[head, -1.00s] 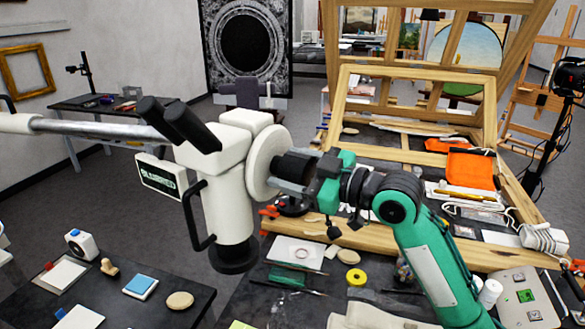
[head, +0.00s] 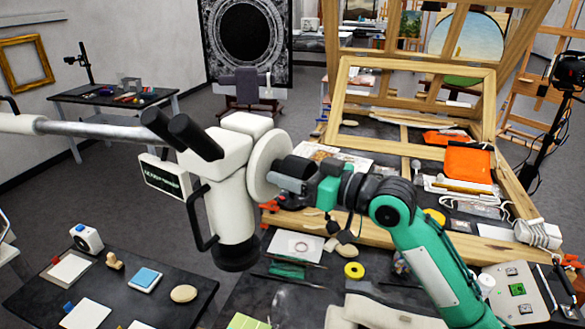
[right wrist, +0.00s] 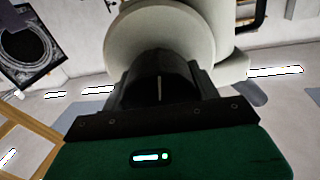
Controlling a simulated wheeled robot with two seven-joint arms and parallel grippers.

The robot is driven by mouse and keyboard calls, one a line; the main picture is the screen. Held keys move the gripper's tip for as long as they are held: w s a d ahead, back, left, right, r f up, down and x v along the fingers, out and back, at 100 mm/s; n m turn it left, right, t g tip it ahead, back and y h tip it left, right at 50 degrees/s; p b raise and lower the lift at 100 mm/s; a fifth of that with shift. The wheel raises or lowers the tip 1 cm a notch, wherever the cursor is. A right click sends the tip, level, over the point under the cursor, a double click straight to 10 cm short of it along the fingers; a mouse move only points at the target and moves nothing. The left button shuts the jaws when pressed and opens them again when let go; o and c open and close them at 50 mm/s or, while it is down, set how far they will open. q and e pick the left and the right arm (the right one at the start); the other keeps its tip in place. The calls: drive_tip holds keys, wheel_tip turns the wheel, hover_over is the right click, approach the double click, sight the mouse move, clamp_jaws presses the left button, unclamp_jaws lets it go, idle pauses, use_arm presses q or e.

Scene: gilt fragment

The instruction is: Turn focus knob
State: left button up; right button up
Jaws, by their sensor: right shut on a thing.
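The white microscope (head: 228,165) with black eyepieces stands out in the middle of the head view, held by a grey boom from the left. A big white disc (head: 266,160) is on its right side, with the black focus knob (head: 294,166) at its centre. My right gripper (head: 290,180) is shut on the knob from the right. The right wrist view shows the knob (right wrist: 158,78) with a pale line on its face, between the two dark fingers. A small sign (head: 165,178) hangs beside the microscope; its present text is too small to read surely. My left gripper is not in view.
A dark table (head: 190,310) at lower left holds a stamp, blue pad and cards. Right of the microscope, a workbench has a wooden frame (head: 350,100), orange cloth (head: 467,163), yellow tape roll (head: 354,270) and a control box (head: 517,290).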

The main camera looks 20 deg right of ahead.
idle(0.4)
drive_tip(key=o, duration=1)
drive_tip(key=shift+s+d+f, duration=0.1)
drive_tip(key=shift+s+d, duration=0.05)
drive_tip(key=b+v, duration=0.7)
drive_tip(key=v, duration=0.6)
drive_tip(key=shift+s+d, duration=0.15)
drive_tip(key=shift+s, duration=0.05)
idle(0.4)
